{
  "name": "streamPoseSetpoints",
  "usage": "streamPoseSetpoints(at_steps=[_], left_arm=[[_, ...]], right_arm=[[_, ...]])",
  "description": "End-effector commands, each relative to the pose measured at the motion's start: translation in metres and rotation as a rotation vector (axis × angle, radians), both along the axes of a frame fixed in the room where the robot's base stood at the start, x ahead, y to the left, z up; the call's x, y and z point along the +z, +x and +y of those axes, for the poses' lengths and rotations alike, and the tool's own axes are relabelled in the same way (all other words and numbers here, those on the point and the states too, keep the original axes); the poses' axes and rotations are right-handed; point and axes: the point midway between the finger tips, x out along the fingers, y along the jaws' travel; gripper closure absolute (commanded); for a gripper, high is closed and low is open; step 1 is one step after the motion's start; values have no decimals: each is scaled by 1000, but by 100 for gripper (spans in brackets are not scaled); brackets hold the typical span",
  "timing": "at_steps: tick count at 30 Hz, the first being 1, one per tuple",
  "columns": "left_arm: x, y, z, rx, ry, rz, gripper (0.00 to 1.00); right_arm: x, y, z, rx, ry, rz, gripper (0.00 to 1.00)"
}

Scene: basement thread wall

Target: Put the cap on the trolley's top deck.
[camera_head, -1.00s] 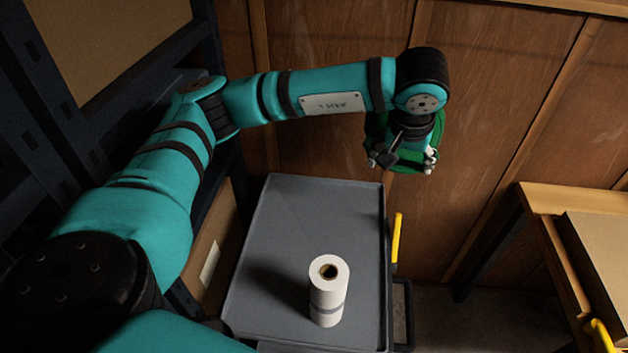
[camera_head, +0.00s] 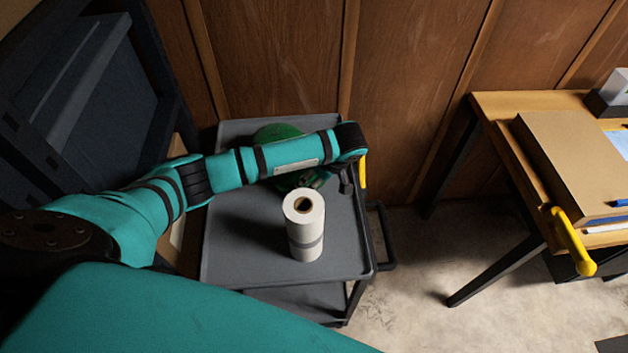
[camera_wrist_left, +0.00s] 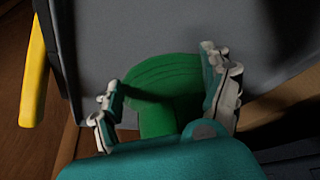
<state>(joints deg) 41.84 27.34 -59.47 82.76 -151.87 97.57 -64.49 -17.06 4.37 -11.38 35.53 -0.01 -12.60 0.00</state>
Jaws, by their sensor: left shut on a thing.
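The green cap (camera_head: 277,133) shows on both sides of my left forearm over the far part of the grey trolley's top deck (camera_head: 228,245). My forearm hides its middle. In the left wrist view the cap (camera_wrist_left: 165,85) sits between the two fingers of my left gripper (camera_wrist_left: 160,70), which is shut on it. The deck (camera_wrist_left: 150,30) lies behind the cap there. I cannot tell whether the cap touches the deck or hangs a little above it. My right gripper is not in view.
A white paper roll (camera_head: 306,230) stands upright on the deck, nearer than the cap. A dark shelf unit (camera_head: 90,90) is at left, a wooden panel wall (camera_head: 410,70) behind.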

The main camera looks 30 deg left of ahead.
Motion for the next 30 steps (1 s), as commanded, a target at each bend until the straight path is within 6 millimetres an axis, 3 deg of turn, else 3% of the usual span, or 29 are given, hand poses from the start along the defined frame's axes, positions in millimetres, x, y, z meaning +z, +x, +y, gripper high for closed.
streamPoseSetpoints(at_steps=[7,15,16,19,30], left_arm=[[-33,-1,0,-1,0,4,53],[-38,0,0,-3,0,0,53],[-38,0,0,-3,-1,1,16],[-38,0,0,-3,0,0,3],[-33,0,-2,-4,-1,0,0]], right_arm=[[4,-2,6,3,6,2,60],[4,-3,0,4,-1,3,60],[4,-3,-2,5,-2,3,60],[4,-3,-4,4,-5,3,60],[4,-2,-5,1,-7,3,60]])
